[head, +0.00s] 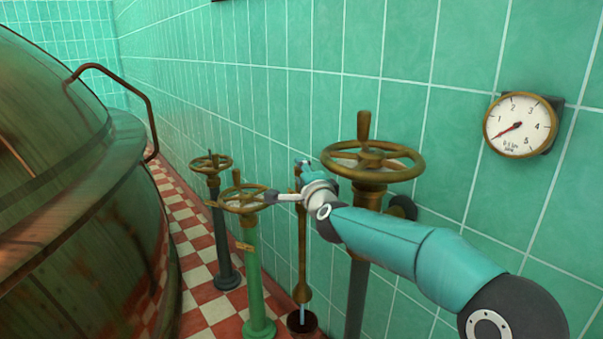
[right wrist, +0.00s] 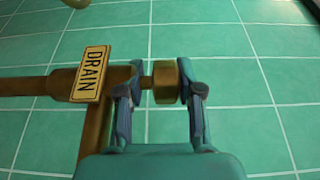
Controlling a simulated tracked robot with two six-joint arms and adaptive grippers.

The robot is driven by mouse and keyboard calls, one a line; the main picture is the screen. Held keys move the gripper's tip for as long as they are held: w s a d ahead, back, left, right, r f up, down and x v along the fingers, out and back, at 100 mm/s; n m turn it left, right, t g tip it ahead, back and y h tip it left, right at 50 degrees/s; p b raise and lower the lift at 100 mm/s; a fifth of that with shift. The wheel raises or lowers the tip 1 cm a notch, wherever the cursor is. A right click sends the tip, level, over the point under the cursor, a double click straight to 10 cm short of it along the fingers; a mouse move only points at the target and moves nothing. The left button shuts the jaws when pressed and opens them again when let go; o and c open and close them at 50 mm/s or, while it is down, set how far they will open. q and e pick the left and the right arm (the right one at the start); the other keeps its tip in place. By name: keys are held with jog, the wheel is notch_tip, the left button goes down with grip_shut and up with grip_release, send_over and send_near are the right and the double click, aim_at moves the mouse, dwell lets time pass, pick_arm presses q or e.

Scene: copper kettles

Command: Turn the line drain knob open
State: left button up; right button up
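The line drain is a brass pipe with a yellow DRAIN plate (right wrist: 91,74) in the right wrist view. A short stem leads from it to a brass knob (right wrist: 166,82). My right gripper (right wrist: 160,90) has its fingers apart, one on each side of the knob. A gap shows on the left; the right finger is close to the knob, and I cannot tell whether it touches. In the head view my right gripper (head: 304,168) is at the top of the thin upright drain pipe (head: 302,245), and hides the knob. My left gripper is not in view.
A large brass valve wheel (head: 372,161) stands right behind my right arm. A green-post valve (head: 250,270) and a dark-post valve (head: 220,235) stand to the left. A copper kettle (head: 90,190) fills the left side. A pressure gauge (head: 520,125) hangs on the tiled wall.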

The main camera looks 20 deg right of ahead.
jog(key=shift+o, duration=0.9)
jog(key=shift+f, duration=0.1)
jog(key=shift+r, duration=0.2)
